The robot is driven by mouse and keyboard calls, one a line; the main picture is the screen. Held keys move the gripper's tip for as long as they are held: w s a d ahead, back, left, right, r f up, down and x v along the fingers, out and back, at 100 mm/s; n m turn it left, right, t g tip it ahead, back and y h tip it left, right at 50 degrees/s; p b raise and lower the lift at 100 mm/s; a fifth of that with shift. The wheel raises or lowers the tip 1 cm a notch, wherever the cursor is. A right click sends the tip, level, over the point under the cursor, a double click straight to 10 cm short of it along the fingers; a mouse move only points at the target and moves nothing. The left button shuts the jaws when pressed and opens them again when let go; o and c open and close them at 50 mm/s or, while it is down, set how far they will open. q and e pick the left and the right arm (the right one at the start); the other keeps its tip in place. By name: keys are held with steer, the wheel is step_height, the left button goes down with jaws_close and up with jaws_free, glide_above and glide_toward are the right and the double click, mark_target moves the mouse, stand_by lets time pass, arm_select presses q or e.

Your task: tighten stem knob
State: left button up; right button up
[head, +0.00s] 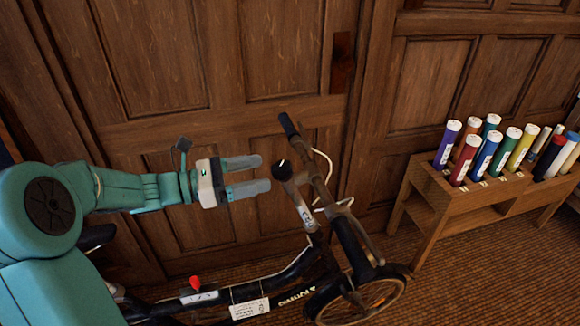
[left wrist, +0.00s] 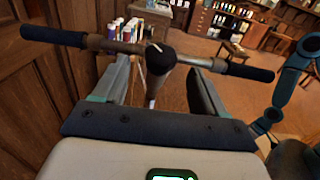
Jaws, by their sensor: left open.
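The stem knob (head: 283,171) is a black cap on top of the bicycle's stem, at the middle of the handlebar (head: 312,168). In the left wrist view the knob (left wrist: 160,58) has a white line on top and shows between the two fingers. My left gripper (head: 262,174) is open and empty, its fingers pointing right at the knob. In the head view the fingertips end just short of the knob, with a small gap. My right gripper is not in view.
The bicycle frame (head: 270,291) with a label stands in front of a wooden panelled wall (head: 170,60). A front wheel (head: 375,300) is below the handlebar. A wooden rack (head: 440,200) with several coloured tubes stands at the right. A white cable (head: 325,160) loops near the handlebar.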

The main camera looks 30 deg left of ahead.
mark_target(290, 167)
arm_select(q)
steer(key=x, duration=0.8)
steer(key=c, duration=1)
